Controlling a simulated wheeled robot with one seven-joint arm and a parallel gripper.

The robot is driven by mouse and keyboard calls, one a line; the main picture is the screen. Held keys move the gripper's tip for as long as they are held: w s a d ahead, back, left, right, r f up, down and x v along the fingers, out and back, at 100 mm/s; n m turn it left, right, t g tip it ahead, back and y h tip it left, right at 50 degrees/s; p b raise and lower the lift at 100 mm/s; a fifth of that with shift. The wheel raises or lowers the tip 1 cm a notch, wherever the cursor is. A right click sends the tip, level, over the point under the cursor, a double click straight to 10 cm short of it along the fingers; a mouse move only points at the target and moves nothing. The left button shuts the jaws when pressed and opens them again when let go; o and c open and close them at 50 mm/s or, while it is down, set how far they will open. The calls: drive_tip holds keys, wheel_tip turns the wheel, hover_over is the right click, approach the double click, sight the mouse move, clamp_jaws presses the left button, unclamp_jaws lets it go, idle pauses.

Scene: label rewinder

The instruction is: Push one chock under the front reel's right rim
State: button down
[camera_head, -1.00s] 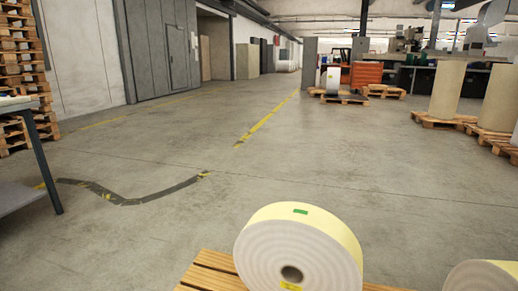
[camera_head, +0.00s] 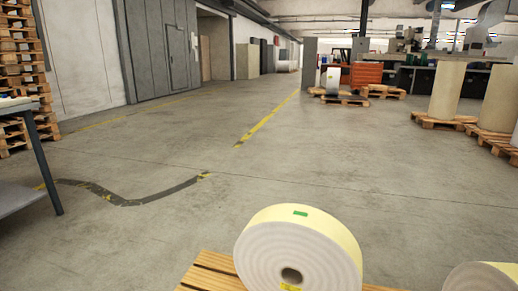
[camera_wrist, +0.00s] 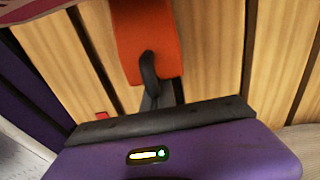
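In the wrist view an orange block, which looks like a chock (camera_wrist: 147,30), lies over light wooden slats at the top middle. My gripper (camera_wrist: 150,68) reaches up from the purple and black housing at the bottom. Its dark finger end overlaps the near edge of the orange block. I cannot tell whether it grips or only touches it. In the head view a pale yellow reel (camera_head: 285,253) with a white face stands upright on a wooden pallet. A second reel (camera_head: 484,277) is cut off at the lower right. Neither chock nor gripper shows in the head view.
The wooden pallet (camera_head: 213,268) shows left of the middle reel. A grey table (camera_head: 32,190) stands at the left. Stacked pallets (camera_head: 22,60) are behind it. Tall rolls on pallets (camera_head: 446,92) stand at the right. The concrete floor between is clear.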

drive_tip(key=shift+w+a, duration=0.15)
drive_tip(key=shift+a, duration=0.45)
drive_tip(key=shift+a+f, duration=0.15)
drive_tip(key=shift+a, duration=0.55)
drive_tip(key=shift+a+p, duration=0.1)
drive_tip(key=shift+p, duration=0.2)
drive_tip(key=shift+w+a+p, duration=0.15)
drive_tip(key=shift+w+a, duration=0.1)
drive_tip(key=shift+a, duration=0.5)
drive_tip(key=shift+w+a+p, duration=0.15)
drive_tip(key=shift+w+a, duration=0.05)
drive_tip(key=shift+a, duration=0.5)
drive_tip(key=shift+w+a+p, duration=0.15)
drive_tip(key=shift+w+a, duration=0.1)
drive_tip(key=shift+a, duration=0.5)
drive_tip(key=shift+s+d+r+p, duration=0.1)
drive_tip(key=shift+d+r+p, duration=0.35)
drive_tip(key=shift+d+p, duration=0.1)
drive_tip(key=shift+s+d+r+p, duration=0.1)
drive_tip(key=shift+d+r+p, duration=0.2)
drive_tip(key=shift+d, duration=0.25)
drive_tip(key=shift+s+d+r+p, duration=0.15)
drive_tip(key=shift+d+r+p, duration=0.1)
drive_tip(key=shift+d, duration=0.25)
drive_tip(key=shift+s+d+r+p, duration=0.1)
drive_tip(key=shift+d+r+p, duration=0.15)
drive_tip(key=shift+d, duration=0.3)
wheel_tip(320, 180, up, 8)
drive_tip(key=p, duration=0.8)
drive_tip(key=shift+f, duration=0.1)
